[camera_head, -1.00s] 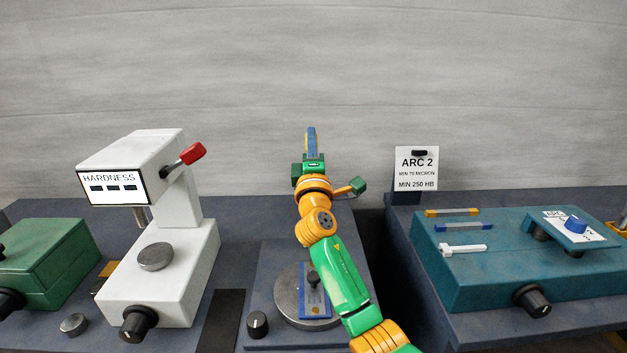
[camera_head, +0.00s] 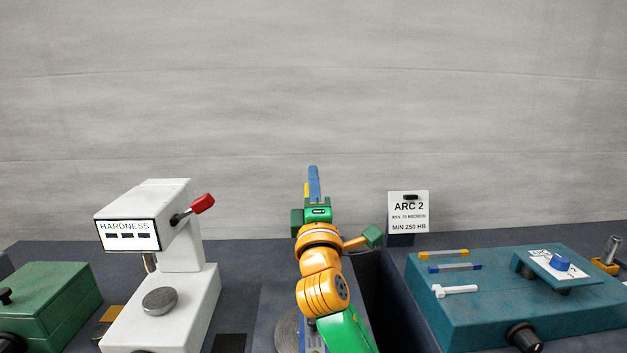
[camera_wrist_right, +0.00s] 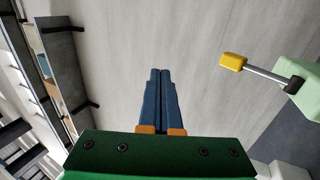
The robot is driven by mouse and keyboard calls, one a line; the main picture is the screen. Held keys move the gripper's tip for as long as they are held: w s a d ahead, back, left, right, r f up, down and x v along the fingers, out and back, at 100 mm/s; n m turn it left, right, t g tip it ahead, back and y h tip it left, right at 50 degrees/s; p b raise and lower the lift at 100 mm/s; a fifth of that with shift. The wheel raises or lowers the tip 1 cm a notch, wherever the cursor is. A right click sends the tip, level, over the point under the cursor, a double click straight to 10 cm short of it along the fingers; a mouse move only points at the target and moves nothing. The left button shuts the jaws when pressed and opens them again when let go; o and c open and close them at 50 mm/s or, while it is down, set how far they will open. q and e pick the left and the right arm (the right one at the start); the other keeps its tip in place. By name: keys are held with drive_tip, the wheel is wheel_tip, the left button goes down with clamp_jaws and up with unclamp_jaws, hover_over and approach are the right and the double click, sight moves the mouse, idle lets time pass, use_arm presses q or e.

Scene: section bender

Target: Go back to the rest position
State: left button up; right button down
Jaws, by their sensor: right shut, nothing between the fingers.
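My right gripper (camera_head: 313,182) is raised in the middle of the head view, in front of the grey wall. Its blue fingers point up and are closed together with nothing between them. In the right wrist view the two blue fingers (camera_wrist_right: 158,100) lie side by side, pointing at the wall. My right arm, green and orange, rises from the bottom of the head view and partly hides the round metal plate (camera_head: 287,332) behind it. My left gripper is in neither view.
A white hardness tester (camera_head: 185,290) with a red-tipped lever stands left of my arm, beside a green box (camera_head: 50,300). A teal bender block (camera_head: 480,318) with several small bars is at the right, below an ARC 2 sign (camera_head: 408,211). The wall above is clear.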

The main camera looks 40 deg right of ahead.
drive_tip(key=s+a+f+m+g+y, duration=0.2)
drive_tip(key=f+g, duration=0.1)
drive_tip(key=f, duration=0.7)
drive_tip(key=s+a+f+m+g+y, duration=0.1)
drive_tip(key=s+a+f+g+y, duration=0.15)
drive_tip(key=f, duration=0.75)
drive_tip(key=s+a+f+m+g+y, duration=0.2)
drive_tip(key=f+y, duration=0.1)
drive_tip(key=f, duration=0.7)
drive_tip(key=s+a+f+m+g+y, duration=0.2)
drive_tip(key=s+a+f+m+g, duration=0.15)
drive_tip(key=s+f, duration=0.5)
drive_tip(key=s+a+f+m+g+y, duration=0.2)
drive_tip(key=s+a+f+g, duration=0.35)
drive_tip(key=s, duration=0.65)
wheel_tip(320, 180, down, 17)
drive_tip(key=s+d, duration=0.1)
drive_tip(key=s, duration=0.2)
drive_tip(key=s+d+f+n+g, duration=0.1)
drive_tip(key=s+d+f, duration=0.1)
drive_tip(key=s+f, duration=0.7)
drive_tip(key=shift+s+f+g, duration=0.25)
drive_tip(key=shift+s+g, duration=0.1)
drive_tip(key=shift+s, duration=0.85)
